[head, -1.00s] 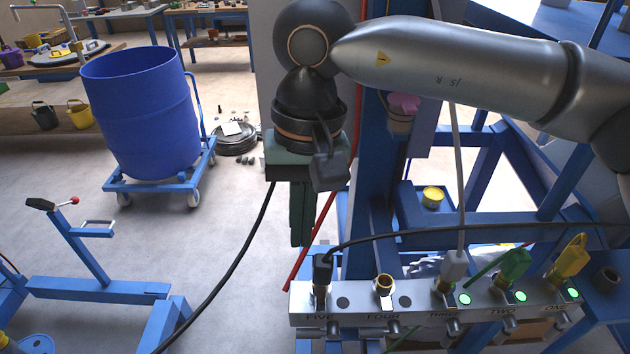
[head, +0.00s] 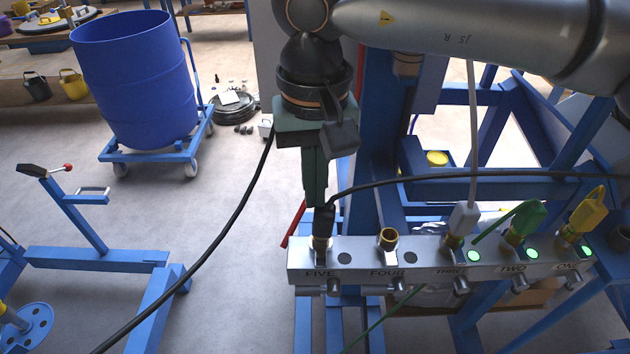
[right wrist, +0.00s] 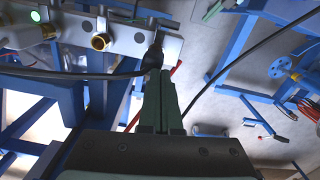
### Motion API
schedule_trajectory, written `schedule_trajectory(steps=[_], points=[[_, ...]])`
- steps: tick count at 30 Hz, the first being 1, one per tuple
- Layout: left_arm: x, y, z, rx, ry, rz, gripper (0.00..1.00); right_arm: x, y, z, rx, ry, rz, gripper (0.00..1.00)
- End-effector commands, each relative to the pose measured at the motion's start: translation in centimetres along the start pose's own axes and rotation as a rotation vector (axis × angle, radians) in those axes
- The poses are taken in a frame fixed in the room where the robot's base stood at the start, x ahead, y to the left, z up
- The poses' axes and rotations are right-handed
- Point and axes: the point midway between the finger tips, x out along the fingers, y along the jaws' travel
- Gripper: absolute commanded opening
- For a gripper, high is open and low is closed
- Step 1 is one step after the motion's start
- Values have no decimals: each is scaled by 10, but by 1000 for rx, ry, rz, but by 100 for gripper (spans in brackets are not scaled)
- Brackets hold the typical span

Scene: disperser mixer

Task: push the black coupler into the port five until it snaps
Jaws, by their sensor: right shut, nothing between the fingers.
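The black coupler (head: 323,219) stands upright at port five (head: 321,250), at the left end of the grey port bar, with its black cable curving off to the right. The indicator beside port five is dark. My right gripper (head: 316,203) is shut and empty, its dark green fingers pointing down with their tips at the top of the coupler. In the right wrist view the fingertips (right wrist: 160,72) are close against the coupler (right wrist: 153,58); whether they touch cannot be told. How deep the coupler sits is unclear. My left gripper is not in view.
Port four (head: 388,239) is an empty brass fitting with a dark light. White (head: 463,216), green (head: 527,217) and yellow (head: 589,212) couplers fill ports three, two and one beside green lights. Another black cable (head: 225,238) hangs left of my gripper. A blue drum (head: 135,85) stands behind.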

Motion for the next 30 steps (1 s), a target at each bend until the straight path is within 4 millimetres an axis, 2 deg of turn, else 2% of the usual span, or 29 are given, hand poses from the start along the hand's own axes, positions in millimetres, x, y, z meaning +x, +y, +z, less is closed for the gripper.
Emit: schedule_trajectory(steps=[8, 30], points=[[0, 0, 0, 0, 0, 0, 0, 0, 0, 0, 1, 0, 0, 0], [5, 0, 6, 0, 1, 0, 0, 16, 0, 2, -1, -10, 5, 0]])
